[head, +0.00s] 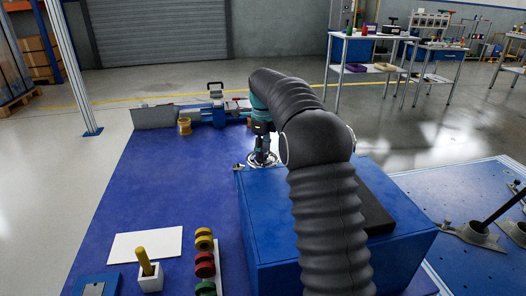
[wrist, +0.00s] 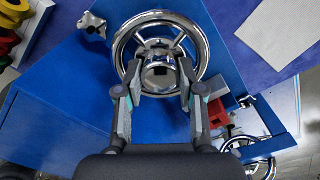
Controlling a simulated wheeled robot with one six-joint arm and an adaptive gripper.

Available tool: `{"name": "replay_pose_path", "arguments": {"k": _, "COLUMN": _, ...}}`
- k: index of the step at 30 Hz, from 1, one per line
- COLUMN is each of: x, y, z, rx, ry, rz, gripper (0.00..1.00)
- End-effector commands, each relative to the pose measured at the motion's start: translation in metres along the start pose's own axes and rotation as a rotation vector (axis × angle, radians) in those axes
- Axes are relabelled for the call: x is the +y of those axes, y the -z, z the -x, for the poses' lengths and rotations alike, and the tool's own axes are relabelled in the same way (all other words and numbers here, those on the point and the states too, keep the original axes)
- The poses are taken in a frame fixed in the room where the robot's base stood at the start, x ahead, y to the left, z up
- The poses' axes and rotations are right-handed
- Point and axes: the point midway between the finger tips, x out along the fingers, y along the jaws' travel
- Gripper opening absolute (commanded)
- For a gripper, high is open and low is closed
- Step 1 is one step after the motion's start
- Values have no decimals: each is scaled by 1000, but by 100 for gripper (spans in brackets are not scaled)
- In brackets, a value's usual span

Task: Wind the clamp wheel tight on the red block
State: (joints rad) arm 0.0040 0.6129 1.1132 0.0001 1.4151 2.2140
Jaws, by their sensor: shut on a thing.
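My gripper (wrist: 160,78) has its two fingers on either side of the hub of a chrome handwheel (wrist: 198,38) and is shut on it. In the head view my gripper (head: 263,152) points down at this wheel (head: 262,160) on top of a blue box, partly hidden by my arm. Whether anything presses on the block I cannot tell.
The blue box (head: 300,240) bears a dark pad (head: 375,200) behind my arm. On the blue table (head: 165,205) are a white sheet (head: 145,245), a yellow peg in a white holder (head: 148,270) and coloured rings (head: 204,262). The table's middle left is clear.

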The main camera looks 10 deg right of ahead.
Motion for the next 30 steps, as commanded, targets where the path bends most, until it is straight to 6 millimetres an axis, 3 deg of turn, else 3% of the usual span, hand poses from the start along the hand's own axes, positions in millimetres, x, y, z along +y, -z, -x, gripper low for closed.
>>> {"name": "replay_pose_path", "arguments": {"k": 2, "x": 0, "y": 1, "z": -2, "rx": 3, "ry": -3, "rz": 0, "gripper": 3}}
{"name": "replay_pose_path", "arguments": {"k": 3, "x": 0, "y": 1, "z": -2, "rx": 3, "ry": -3, "rz": 0, "gripper": 40}}
{"name": "replay_pose_path", "arguments": {"k": 6, "x": 0, "y": 1, "z": -2, "rx": 3, "ry": -3, "rz": 0, "gripper": 63}}
{"name": "replay_pose_path", "arguments": {"k": 19, "x": 0, "y": 0, "z": 8, "rx": 0, "ry": 1, "rz": 1, "gripper": 63}}
{"name": "replay_pose_path", "arguments": {"k": 30, "x": -2, "y": 0, "z": 74, "rx": 0, "ry": 1, "rz": 0, "gripper": 63}}
